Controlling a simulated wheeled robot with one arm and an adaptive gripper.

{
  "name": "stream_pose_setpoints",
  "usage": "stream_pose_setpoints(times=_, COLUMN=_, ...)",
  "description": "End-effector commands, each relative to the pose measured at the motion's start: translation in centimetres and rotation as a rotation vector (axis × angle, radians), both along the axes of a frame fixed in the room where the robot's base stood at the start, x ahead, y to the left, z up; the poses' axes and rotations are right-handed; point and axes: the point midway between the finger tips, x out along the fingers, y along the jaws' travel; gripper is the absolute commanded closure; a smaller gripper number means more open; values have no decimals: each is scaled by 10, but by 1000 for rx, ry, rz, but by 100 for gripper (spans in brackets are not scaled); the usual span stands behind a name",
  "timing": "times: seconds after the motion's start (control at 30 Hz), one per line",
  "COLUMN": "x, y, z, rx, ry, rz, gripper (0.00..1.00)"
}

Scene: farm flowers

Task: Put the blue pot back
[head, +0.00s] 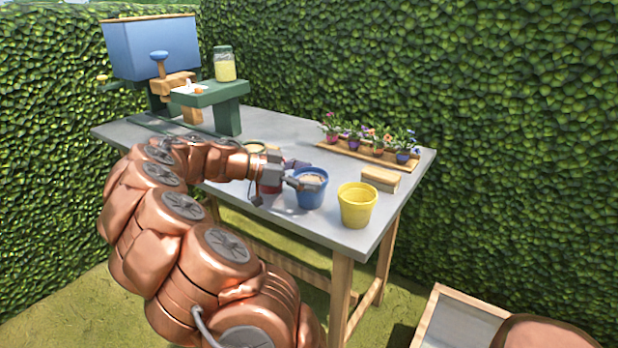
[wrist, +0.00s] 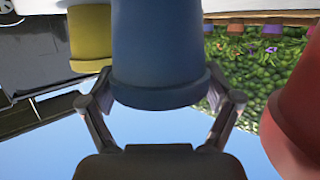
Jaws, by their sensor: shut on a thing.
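The blue pot (head: 312,190) is upright near the table's front edge, with brownish contents showing at its rim. My gripper (head: 293,176) reaches it from the left, with its fingers on the pot's sides. In the wrist view, which is upside down, the blue pot (wrist: 158,50) fills the middle between both fingers of my gripper (wrist: 160,88). I cannot tell whether its base touches the table.
A yellow pot (head: 357,206) stands just right of the blue pot. A red pot (wrist: 295,115) is close on the other side, mostly hidden in the head view. A flower tray (head: 368,155), a tan block (head: 381,179) and a green stand (head: 212,94) are on the grey table (head: 270,128).

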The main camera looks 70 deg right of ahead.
Motion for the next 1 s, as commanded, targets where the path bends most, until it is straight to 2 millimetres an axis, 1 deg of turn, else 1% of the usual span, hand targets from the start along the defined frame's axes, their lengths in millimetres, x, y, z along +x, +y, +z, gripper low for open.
stream_pose_setpoints(times=0.07, x=0, y=0, z=-3, rx=-1, ry=1, rz=0, gripper=80)
stream_pose_setpoints(times=0.1, x=0, y=0, z=-2, rx=0, ry=0, rz=0, gripper=8)
stream_pose_setpoints(times=0.17, x=0, y=0, z=-1, rx=0, ry=0, rz=0, gripper=2)
stream_pose_setpoints(times=0.2, x=0, y=0, z=-1, rx=0, ry=0, rz=0, gripper=0)
stream_pose_setpoints(times=0.47, x=0, y=0, z=-1, rx=0, ry=0, rz=0, gripper=0)
stream_pose_setpoints(times=0.63, x=1, y=0, z=3, rx=0, ry=0, rz=0, gripper=0)
stream_pose_setpoints(times=0.77, x=16, y=9, z=6, rx=-1, ry=-1, rz=4, gripper=0)
stream_pose_setpoints(times=1.0, x=54, y=33, z=19, rx=-1, ry=-3, rz=7, gripper=0)
